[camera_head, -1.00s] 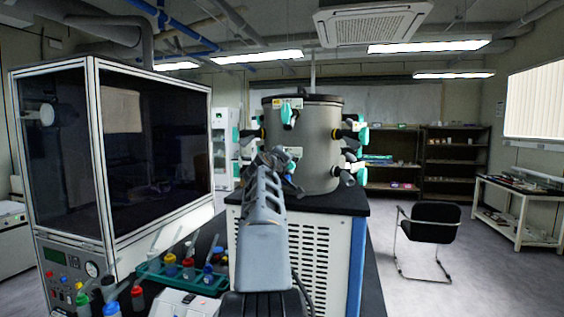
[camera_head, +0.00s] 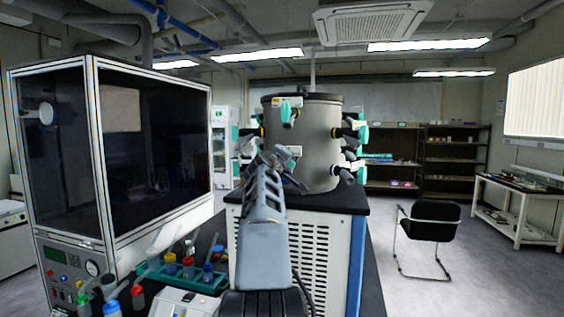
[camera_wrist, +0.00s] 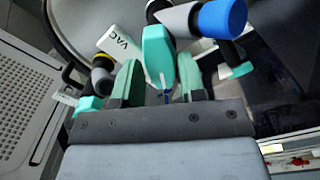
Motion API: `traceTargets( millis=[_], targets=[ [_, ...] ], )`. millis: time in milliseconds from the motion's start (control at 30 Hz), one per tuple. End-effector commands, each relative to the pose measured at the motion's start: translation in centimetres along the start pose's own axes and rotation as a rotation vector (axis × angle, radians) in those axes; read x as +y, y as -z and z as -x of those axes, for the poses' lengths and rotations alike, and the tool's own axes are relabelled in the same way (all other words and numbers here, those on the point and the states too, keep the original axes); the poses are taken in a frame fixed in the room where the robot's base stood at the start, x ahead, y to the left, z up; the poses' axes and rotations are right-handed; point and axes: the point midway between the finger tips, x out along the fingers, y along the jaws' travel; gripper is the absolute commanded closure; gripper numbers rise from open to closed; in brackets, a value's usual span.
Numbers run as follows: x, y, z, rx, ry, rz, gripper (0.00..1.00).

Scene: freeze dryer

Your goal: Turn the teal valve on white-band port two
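A teal valve handle (camera_wrist: 158,55) shows in the wrist view, between the two fingers of my gripper (camera_wrist: 158,82). The fingers stand apart on either side of it; whether they touch it I cannot tell. The band on the valve between my fingers is not clear.
A yellow-banded port (camera_wrist: 103,76) is close on the left in the wrist view, and a blue-ended port (camera_wrist: 220,18) on the right. A glass cabinet (camera_head: 150,150) and a teal rack of bottles (camera_head: 180,278) stand left of my arm. Open floor lies right, around a black chair (camera_head: 432,222).

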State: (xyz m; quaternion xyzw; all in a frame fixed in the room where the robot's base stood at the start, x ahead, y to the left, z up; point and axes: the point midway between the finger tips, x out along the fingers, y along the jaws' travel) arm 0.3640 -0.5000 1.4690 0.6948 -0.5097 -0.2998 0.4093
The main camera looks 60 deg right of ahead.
Motion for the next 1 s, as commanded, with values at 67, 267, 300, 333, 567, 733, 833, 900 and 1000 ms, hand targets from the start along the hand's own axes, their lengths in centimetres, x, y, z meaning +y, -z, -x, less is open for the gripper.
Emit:
traceTargets(
  millis=[67, 267, 300, 333, 567, 733, 833, 900, 1000],
  targets=[
    [-0.1, 0.1, 0.0, 0.001, 0.001, -0.001, 0.55],
    [-0.1, 0.1, 0.0, 0.002, 0.002, -0.002, 0.53],
    [-0.1, 0.1, 0.1, 0.002, 0.002, -0.002, 0.53],
    [-0.1, 0.1, 0.1, 0.002, 0.002, -0.002, 0.53],
    [-0.4, 0.0, 2.8, 0.005, 0.0, -0.003, 0.53],
    [-0.4, -0.1, 6.4, 0.006, 0.0, -0.003, 0.53],
    [-0.4, -0.1, 8.4, 0.006, 0.001, -0.003, 0.53],
    [-0.3, -0.1, 9.7, 0.005, 0.001, -0.003, 0.53],
    [-0.3, -0.1, 11.3, 0.005, 0.001, -0.003, 0.53]
  ],
)
